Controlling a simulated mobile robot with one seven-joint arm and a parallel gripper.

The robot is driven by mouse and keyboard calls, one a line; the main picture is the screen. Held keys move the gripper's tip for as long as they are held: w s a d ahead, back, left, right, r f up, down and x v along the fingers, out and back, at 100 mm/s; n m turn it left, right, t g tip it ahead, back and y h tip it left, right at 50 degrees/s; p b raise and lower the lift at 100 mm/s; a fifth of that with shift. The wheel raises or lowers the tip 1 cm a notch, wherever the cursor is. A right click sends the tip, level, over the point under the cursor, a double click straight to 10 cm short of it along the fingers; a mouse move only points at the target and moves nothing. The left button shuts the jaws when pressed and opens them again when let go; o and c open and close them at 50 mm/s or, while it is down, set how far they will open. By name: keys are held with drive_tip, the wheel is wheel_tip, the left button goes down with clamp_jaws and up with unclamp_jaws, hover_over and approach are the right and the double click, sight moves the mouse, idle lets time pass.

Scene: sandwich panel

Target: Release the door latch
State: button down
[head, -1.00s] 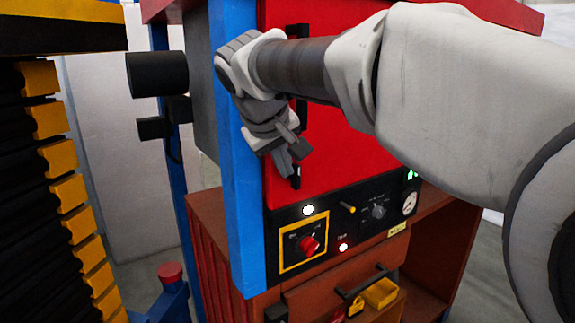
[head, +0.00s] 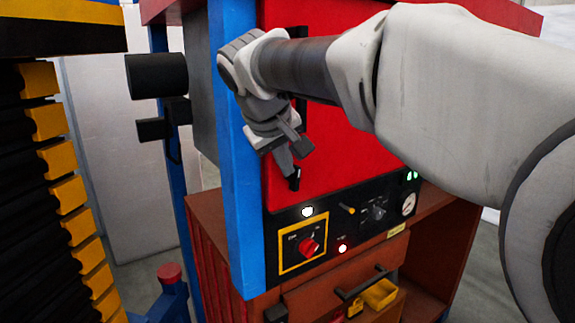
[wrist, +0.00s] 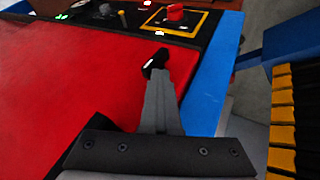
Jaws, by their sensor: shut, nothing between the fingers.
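The red door (head: 350,130) fills the front of the cabinet, beside a blue post. A small black latch (head: 295,181) sits at the door's lower left, just above the control panel. It also shows in the wrist view (wrist: 155,62), upright from the red face, with a pale mark. My gripper (head: 290,168) is shut and empty, with its fingertips right at the latch. In the wrist view its grey fingers (wrist: 160,82) end against or just short of the latch; I cannot tell if they touch. My wrist hides part of the door's left edge.
The blue post (head: 240,190) stands close left of my gripper. Below is a black control panel with a red knob (head: 308,246) and a gauge (head: 409,203). A drawer handle (head: 362,284) sticks out lower down. A yellow-and-black stack (head: 55,150) stands at left.

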sight(296, 168)
drive_tip(key=shift+w+d+r, duration=0.1)
drive_tip(key=shift+d+r, duration=0.05)
drive_tip(key=shift+d, duration=0.05)
drive_tip(key=shift+w+d+r+p, duration=0.3)
drive_tip(key=shift+w+d, duration=0.2)
drive_tip(key=shift+d, duration=0.35)
idle(0.4)
drive_tip(key=shift+r+p, duration=0.7)
drive_tip(key=shift+r, duration=0.15)
drive_tip(key=shift+w, duration=0.1)
drive_tip(key=shift+f, duration=0.1)
